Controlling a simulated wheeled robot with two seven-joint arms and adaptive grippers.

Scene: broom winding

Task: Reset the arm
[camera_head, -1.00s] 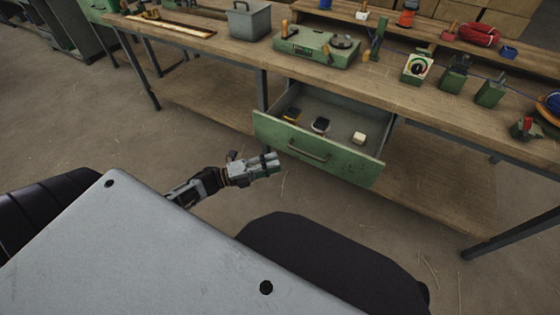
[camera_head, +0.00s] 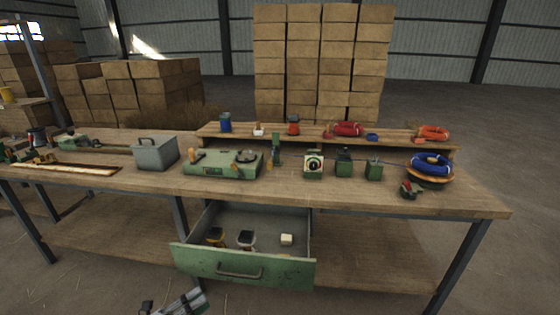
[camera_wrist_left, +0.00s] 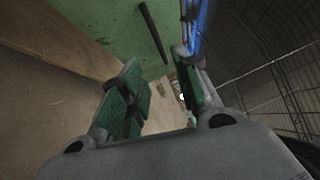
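My left gripper (camera_head: 187,302) shows at the bottom edge of the head view, in front of and below the open green drawer (camera_head: 243,267); the rest of its arm is cut off. In the left wrist view its two green-padded fingers (camera_wrist_left: 157,62) stand apart with nothing between them. A green surface with a dark bar (camera_wrist_left: 153,32) lies beyond them, apparently the drawer front and handle. My right gripper is in neither current view.
The drawer juts from the wooden workbench (camera_head: 400,195) and holds several small items, including a pale block (camera_head: 287,239). A grey box (camera_head: 155,154), a green case (camera_head: 222,165) and a blue coil (camera_head: 431,164) stand on top. Stacked cartons (camera_head: 320,60) stand behind.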

